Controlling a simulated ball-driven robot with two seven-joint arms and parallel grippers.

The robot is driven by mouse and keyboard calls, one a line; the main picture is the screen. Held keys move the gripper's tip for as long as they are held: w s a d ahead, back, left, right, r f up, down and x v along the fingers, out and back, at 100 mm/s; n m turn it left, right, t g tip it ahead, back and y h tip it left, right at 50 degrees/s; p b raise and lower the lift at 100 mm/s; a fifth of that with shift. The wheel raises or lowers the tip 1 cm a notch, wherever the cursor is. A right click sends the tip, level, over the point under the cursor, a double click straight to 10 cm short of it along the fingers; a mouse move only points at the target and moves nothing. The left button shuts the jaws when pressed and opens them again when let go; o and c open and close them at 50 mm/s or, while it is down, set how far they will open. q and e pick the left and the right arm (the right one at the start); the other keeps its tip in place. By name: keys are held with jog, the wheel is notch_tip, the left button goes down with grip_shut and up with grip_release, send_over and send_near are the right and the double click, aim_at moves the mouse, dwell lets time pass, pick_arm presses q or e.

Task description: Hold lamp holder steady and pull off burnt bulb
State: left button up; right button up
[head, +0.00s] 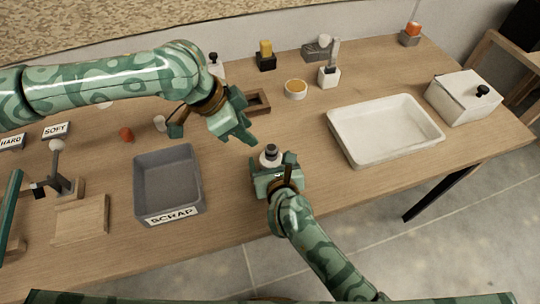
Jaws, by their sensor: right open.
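A small white lamp holder (267,160) with a dark-topped bulb (271,150) stands upright near the middle front of the table. My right gripper (273,168) is open, with its fingers on either side of the holder's lower part. The gripper hides much of the base, and I cannot tell whether the fingers touch it. My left gripper (212,132) is up and to the left of the bulb, apart from it. Its fingers look spread, with nothing seen between them.
A white tray (345,145) and a white box (462,98) are at the right. A lamp stand (60,170) and wooden board (80,222) are at the left. Small blocks and a cup (295,94) line the back.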

jog(key=shift+x, duration=1.3)
